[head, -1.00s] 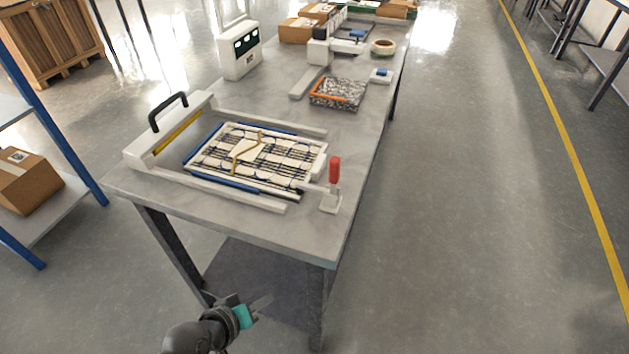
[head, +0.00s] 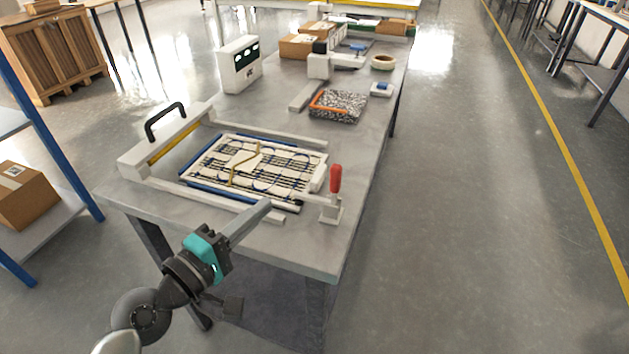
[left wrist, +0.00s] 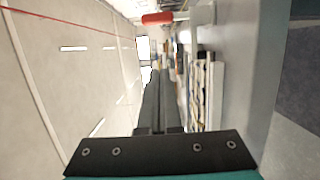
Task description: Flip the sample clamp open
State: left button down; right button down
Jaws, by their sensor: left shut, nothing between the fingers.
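The sample clamp (head: 331,208) stands at the table's near right corner, with a white base and an upright red handle (head: 336,179). Its arm reaches left toward the mesh sample (head: 255,165), and its tip is partly hidden. The red handle also shows at the top of the left wrist view (left wrist: 158,18). My left gripper (head: 268,203) is shut and empty, its fingers pointing toward the clamp from the left, over the near edge of the frame. A gap separates the fingertips from the clamp. My right gripper is not in view.
The mesh lies in a white frame (head: 150,160) with a black handle on the grey table (head: 300,250). Behind are an orange-edged tray (head: 337,106), a white device (head: 239,64) and boxes. The table's right side by the clamp is clear.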

pick_arm(q)
jog(key=shift+w+a+r, duration=0.1)
dwell(0.3)
jog(key=w+d, duration=0.7)
jog(key=d, duration=0.1)
jog(key=shift+w+d, duration=0.3)
jog(key=shift+d, duration=0.05)
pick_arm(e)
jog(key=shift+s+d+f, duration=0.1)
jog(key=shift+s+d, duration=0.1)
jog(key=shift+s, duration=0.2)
pick_arm(q)
jog(key=shift+p, duration=0.3)
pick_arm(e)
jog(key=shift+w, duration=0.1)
